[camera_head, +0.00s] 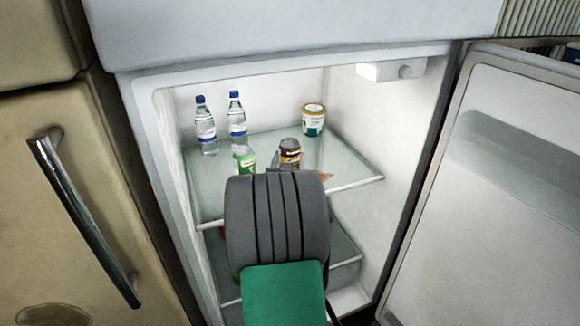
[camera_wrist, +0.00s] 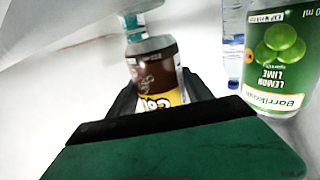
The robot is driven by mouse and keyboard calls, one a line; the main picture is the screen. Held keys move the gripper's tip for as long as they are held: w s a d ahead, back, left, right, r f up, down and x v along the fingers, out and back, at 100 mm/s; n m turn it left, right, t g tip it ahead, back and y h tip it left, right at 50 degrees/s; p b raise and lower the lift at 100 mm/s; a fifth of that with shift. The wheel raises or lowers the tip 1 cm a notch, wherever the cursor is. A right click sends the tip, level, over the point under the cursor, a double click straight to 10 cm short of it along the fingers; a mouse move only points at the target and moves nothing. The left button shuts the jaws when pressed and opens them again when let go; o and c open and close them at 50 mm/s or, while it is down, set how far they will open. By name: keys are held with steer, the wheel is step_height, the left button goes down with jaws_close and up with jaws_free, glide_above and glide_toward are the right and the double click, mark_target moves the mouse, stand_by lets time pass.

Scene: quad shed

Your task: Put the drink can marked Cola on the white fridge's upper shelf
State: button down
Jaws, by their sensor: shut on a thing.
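The brown drink can (camera_head: 289,153) shows above my gripper (camera_head: 284,171) in the head view, inside the white fridge (camera_head: 290,28), over its glass upper shelf (camera_head: 350,166). In the wrist view the can (camera_wrist: 152,68) stands between the jaws of my gripper (camera_wrist: 162,98), which is shut on it. Its label is brown and yellow, with only part of the lettering visible. My wrist hides the can's lower part in the head view. I cannot tell whether its base touches the shelf.
The fridge door (camera_head: 495,190) is open at right.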

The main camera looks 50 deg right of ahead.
steer(key=shift+f, duration=0.7)
steer(key=shift+r, duration=0.15)
steer(key=c, duration=0.9)
jaws_free()
steer(key=shift+f, duration=0.3)
steer(key=o, duration=0.5)
steer(key=shift+r, duration=0.1)
